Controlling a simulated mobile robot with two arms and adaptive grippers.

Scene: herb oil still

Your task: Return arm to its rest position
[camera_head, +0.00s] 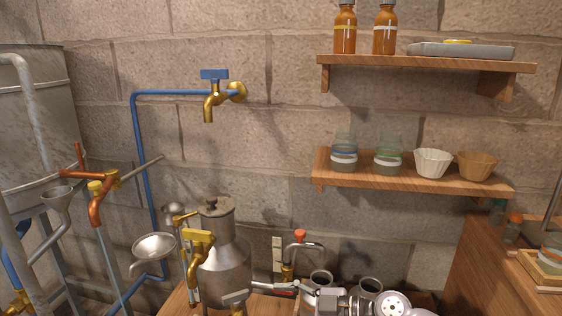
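A gripper (284,288), which looks like my right one, is low in the middle of the head view, just right of the metal still pot (222,268). The grey and white links of this arm fill the bottom edge. My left gripper does not show.
Brass taps (199,250) and a steel funnel bowl (154,246) crowd the left of the pot. Metal cups (320,279) stand behind my arm. A wooden shelf (420,188) holds jars and cups; an upper shelf (425,64) holds brown bottles. A wooden cabinet (480,262) bounds the right.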

